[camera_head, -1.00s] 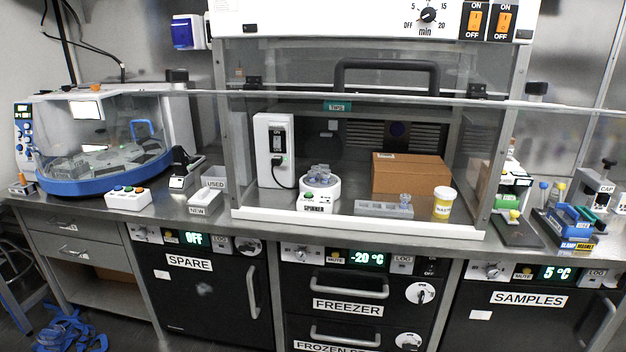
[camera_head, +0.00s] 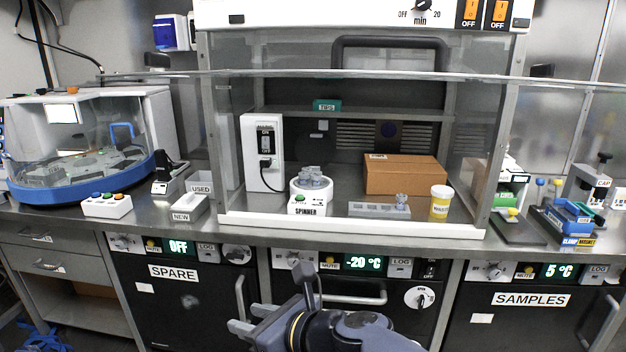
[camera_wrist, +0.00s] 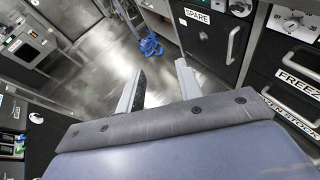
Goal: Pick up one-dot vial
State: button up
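Several small greyish vials (camera_head: 313,176) sit on top of the white spinner (camera_head: 307,207) inside the glass-fronted hood. Another small vial (camera_head: 401,199) stands at the right end of a grey rack (camera_head: 372,210), right of the spinner. The dots on the vials are too small to make out, so I cannot tell which one has one dot. My gripper (camera_head: 246,318) is low in front of the counter, outside the hood and well away from the vials. The wrist view shows its two fingers (camera_wrist: 158,85) apart with nothing between them, facing the floor and cabinets.
The hood's glass front (camera_head: 330,90) is raised above an opening. A brown box (camera_head: 405,175) and a yellow-labelled waste jar (camera_head: 440,203) stand inside. Left are the NEW (camera_head: 190,208) and USED trays and a blue-rimmed machine (camera_head: 80,190). The freezer (camera_head: 350,280) is below.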

aim_at(303, 176)
jog(key=i+j+z, duration=0.2)
jog(key=j+z, duration=0.25)
jog(key=j, duration=0.25)
jog(key=i+j+z, duration=0.1)
jog(key=j+z, duration=0.4)
jog(key=j, duration=0.25)
jog(key=j+z, duration=0.45)
jog(key=j, duration=0.3)
jog(key=i+j+z, duration=0.1)
jog(key=j+z, duration=0.35)
jog(key=j, duration=0.15)
jog(key=j+z, duration=0.4)
jog(key=j, duration=0.2)
jog(key=k+j+z, duration=0.15)
jog(key=j+z, duration=0.3)
jog(key=j, duration=0.15)
